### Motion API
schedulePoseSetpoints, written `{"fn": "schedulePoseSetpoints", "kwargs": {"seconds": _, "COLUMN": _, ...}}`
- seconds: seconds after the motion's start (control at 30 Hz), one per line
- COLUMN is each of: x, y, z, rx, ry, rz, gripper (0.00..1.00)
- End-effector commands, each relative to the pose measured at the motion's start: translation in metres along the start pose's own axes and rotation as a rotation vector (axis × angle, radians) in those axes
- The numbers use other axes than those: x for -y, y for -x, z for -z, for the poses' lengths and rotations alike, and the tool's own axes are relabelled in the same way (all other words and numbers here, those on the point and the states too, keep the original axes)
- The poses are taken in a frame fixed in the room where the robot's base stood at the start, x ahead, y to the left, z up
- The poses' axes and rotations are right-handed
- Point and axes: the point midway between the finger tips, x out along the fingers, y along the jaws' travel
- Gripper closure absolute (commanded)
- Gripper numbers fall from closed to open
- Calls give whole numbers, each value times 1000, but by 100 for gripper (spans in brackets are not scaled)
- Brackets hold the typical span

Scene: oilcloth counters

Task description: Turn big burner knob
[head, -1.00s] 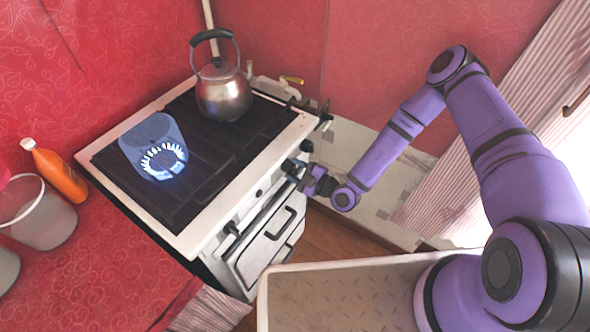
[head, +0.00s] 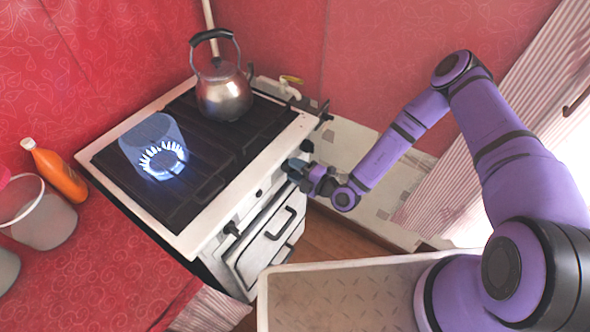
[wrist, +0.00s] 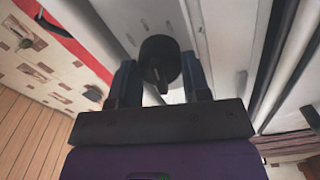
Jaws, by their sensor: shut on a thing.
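The stove (head: 190,243) has a white body and a dark top, and its front panel carries dark knobs. My gripper (head: 291,168) is at the right end of that panel in the head view, where it hides the knob it meets. In the wrist view a round black knob (wrist: 160,62) sits between the two fingers of my gripper (wrist: 160,85). The fingers are closed around the knob at its sides. Another dark knob (head: 259,193) shows further left on the panel. A burner flame (head: 163,160) burns blue at the left front of the stove top.
A metal kettle (head: 224,95) stands on the back right of the stove. The oven door (head: 266,250) is below the knobs.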

Motion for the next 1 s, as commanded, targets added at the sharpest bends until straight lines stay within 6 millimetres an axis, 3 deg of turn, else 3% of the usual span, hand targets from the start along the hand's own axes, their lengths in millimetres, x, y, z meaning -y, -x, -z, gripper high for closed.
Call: {"fn": "schedulePoseSetpoints", "kwargs": {"seconds": 1.0, "x": 1, "y": 1, "z": 0, "rx": -1, "ry": 964, "rz": 3, "gripper": 80}}
